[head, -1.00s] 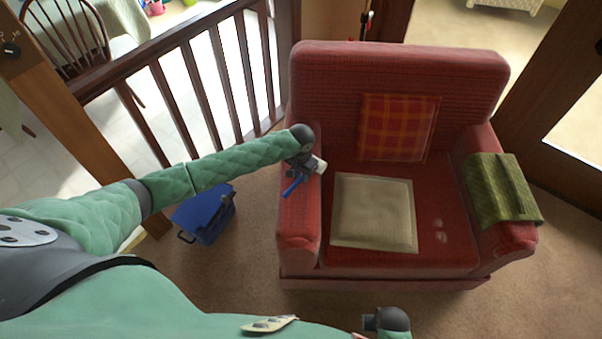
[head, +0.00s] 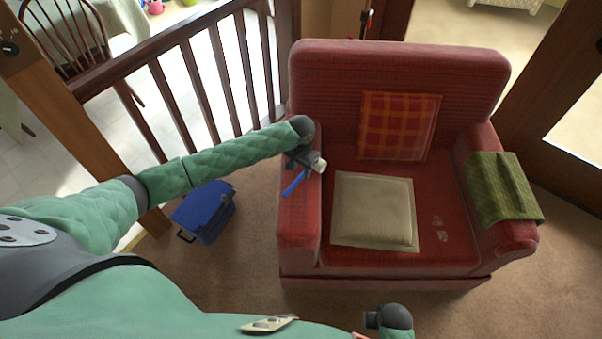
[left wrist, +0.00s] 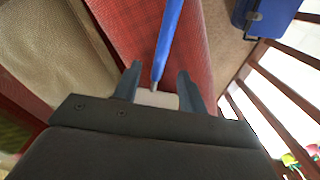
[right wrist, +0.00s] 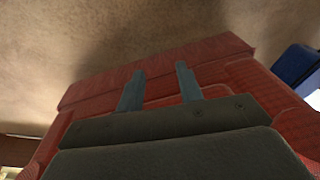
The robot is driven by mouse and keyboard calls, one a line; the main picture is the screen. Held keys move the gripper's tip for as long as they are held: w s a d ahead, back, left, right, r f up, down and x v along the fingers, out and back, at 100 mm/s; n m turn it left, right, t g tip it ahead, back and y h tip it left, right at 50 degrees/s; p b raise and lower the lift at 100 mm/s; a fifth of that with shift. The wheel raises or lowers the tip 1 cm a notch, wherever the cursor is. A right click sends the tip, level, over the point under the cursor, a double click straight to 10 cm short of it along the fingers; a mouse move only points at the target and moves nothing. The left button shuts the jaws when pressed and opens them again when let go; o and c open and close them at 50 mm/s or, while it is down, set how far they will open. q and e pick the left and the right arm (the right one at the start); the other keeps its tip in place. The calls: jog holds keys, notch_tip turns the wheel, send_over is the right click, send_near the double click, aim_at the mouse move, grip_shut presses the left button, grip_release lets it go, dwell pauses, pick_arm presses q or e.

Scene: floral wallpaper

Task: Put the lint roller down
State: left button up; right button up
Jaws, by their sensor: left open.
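The lint roller, with a blue handle (head: 294,183) and a white roller head (head: 319,165), is at the red armchair's left armrest (head: 300,220). In the left wrist view its blue handle (left wrist: 168,45) runs away from me, and the pale head (left wrist: 158,99) lies between my fingers. My left gripper (left wrist: 155,80) is open around the head, with a gap at each finger. In the head view my left gripper (head: 305,160) is over the armrest. My right gripper (right wrist: 157,75) is apart and empty, its two fingers spread, low in front of the armchair.
The armchair seat holds a beige cushion (head: 375,210); a plaid cushion (head: 400,125) leans on the backrest. A green cloth (head: 500,190) covers the right armrest. A blue box (head: 205,212) stands on the carpet beside a wooden railing (head: 215,80).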

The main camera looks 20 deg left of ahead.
aim_at(301, 175)
pick_arm(q)
notch_tip(301, 175, up, 9)
jog(key=b, duration=0.1)
pick_arm(e)
notch_tip(301, 175, up, 7)
jog(key=shift+w+a+f, duration=0.2)
jog(key=shift+w+a, duration=0.1)
jog(key=shift+w, duration=0.15)
pick_arm(q)
jog(key=s+d+f+m+t+h, duration=0.1)
jog(key=s+d, duration=0.4)
jog(key=s, duration=0.3)
jog(key=s+d+f+t+h, duration=0.15)
jog(key=s+d, duration=0.25)
jog(key=s, duration=0.4)
jog(key=s+a+r+n+t+y, duration=0.1)
jog(key=s+a+n, duration=0.1)
jog(key=s+a, duration=0.5)
jog(key=s+a+r+n+y, duration=0.1)
jog(key=s+a, duration=0.3)
jog(key=s, duration=0.8)
jog(key=s+d+f+g, duration=0.1)
jog(key=d+f, duration=0.2)
jog(key=f, duration=0.7)
jog(key=s+d+f+g, duration=0.1)
jog(key=d+f, duration=0.1)
jog(key=f, duration=0.8)
jog(key=shift+d, duration=0.4)
jog(key=shift+r+h, duration=0.1)
jog(key=shift+h, duration=0.15)
